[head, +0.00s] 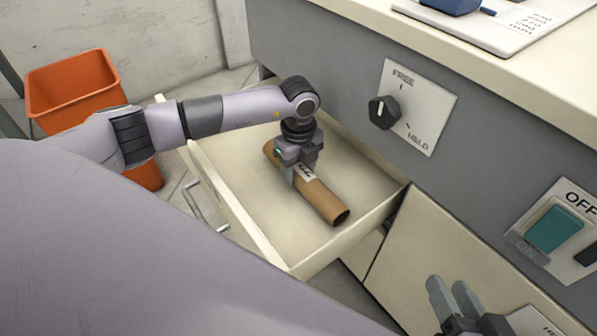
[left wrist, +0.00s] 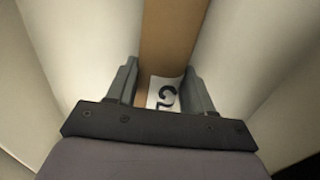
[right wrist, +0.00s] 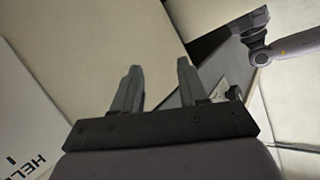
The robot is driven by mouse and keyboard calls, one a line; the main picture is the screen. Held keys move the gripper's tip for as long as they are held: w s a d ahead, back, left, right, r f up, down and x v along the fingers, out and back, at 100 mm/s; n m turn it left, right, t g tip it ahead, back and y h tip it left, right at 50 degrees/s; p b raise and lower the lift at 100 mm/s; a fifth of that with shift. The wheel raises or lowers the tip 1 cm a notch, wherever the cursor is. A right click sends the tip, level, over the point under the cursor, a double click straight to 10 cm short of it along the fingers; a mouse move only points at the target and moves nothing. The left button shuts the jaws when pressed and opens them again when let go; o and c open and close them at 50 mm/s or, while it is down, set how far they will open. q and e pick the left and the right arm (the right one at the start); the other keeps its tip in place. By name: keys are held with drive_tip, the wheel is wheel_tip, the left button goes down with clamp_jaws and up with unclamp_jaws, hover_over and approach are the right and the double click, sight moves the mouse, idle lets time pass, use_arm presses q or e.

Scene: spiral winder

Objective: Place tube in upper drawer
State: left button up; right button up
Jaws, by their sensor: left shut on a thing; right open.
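The brown cardboard tube (head: 325,202) with a white label is inside the open upper drawer (head: 350,234). It lies slanted, with one open end toward the front right. My left gripper (head: 305,178) is shut on the tube near its label, inside the drawer. In the left wrist view the tube (left wrist: 172,40) runs between the two fingers. Whether the tube touches the drawer floor I cannot tell. My right gripper (head: 452,296) is open and empty in front of the cabinet, right of the drawer; its fingers also show in the right wrist view (right wrist: 158,88).
The drawer's metal handle (head: 207,208) faces the left. A dial marked FREE and HELD (head: 384,112) and a green switch (head: 554,229) are on the grey cabinet front. An orange bin (head: 70,92) stands on the floor at the back left.

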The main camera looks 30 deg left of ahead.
sight(299, 167)
use_arm(q)
drive_tip(key=shift+f, duration=0.15)
drive_tip(key=o, duration=1.1)
drive_tip(key=shift+c, duration=0.2)
use_arm(e)
drive_tip(key=shift+r, duration=0.1)
use_arm(q)
drive_tip(key=shift+r, duration=0.35)
wheel_tip(299, 167, up, 12)
drive_tip(key=p, duration=0.4)
drive_tip(key=shift+f, duration=0.15)
use_arm(e)
drive_tip(key=d+h, duration=0.1)
drive_tip(key=s+d+h, duration=0.1)
drive_tip(key=d, duration=0.1)
drive_tip(key=shift+r+n, duration=0.2)
drive_tip(key=shift+n, duration=0.1)
